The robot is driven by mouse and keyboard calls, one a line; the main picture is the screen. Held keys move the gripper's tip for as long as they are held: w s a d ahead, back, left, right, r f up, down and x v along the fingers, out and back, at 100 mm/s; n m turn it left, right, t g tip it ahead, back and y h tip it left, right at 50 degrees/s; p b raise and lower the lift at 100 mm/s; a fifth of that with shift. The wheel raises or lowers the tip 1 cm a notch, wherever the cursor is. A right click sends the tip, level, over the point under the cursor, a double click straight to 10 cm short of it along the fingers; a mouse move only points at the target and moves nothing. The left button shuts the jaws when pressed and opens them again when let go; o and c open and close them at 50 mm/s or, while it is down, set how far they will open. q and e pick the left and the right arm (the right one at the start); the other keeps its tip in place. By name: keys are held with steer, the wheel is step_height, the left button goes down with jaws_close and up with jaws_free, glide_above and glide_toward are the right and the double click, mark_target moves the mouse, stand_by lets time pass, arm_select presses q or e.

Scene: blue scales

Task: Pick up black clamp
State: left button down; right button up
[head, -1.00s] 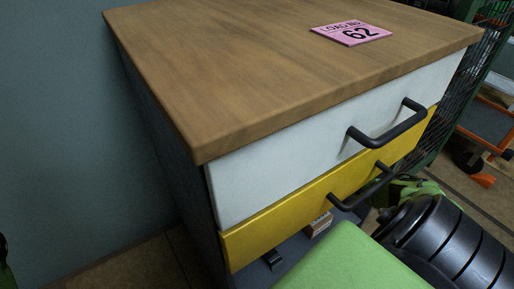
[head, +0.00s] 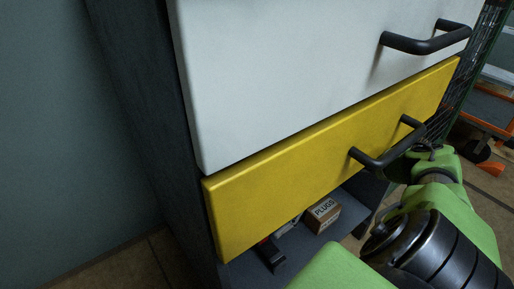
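A dark clamp-like object (head: 271,252) with a bit of red lies on the open shelf under the yellow drawer, at its left side. The drawer's lower edge partly hides it, so I cannot be sure it is the black clamp. My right arm, green and black, comes in from the lower right in front of the cabinet. Its gripper is not clearly visible. My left gripper is not in view.
A small cardboard box marked PLUGS (head: 322,214) stands on the dark shelf (head: 290,247) beside it. Above are the yellow drawer (head: 310,150) and white drawer (head: 290,75), both with protruding black handles. A wall is at left; an orange-framed object (head: 487,130) stands at right.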

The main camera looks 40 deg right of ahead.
steer(key=b+x, duration=0.1)
steer(key=x, duration=0.2)
steer(key=b+x, duration=0.1)
steer(key=shift+s+a+f+b, duration=0.1)
steer(key=shift+s+a+b, duration=0.15)
steer(key=shift+s+b, duration=0.05)
steer(key=shift+a, duration=0.35)
steer(key=c, duration=1.3)
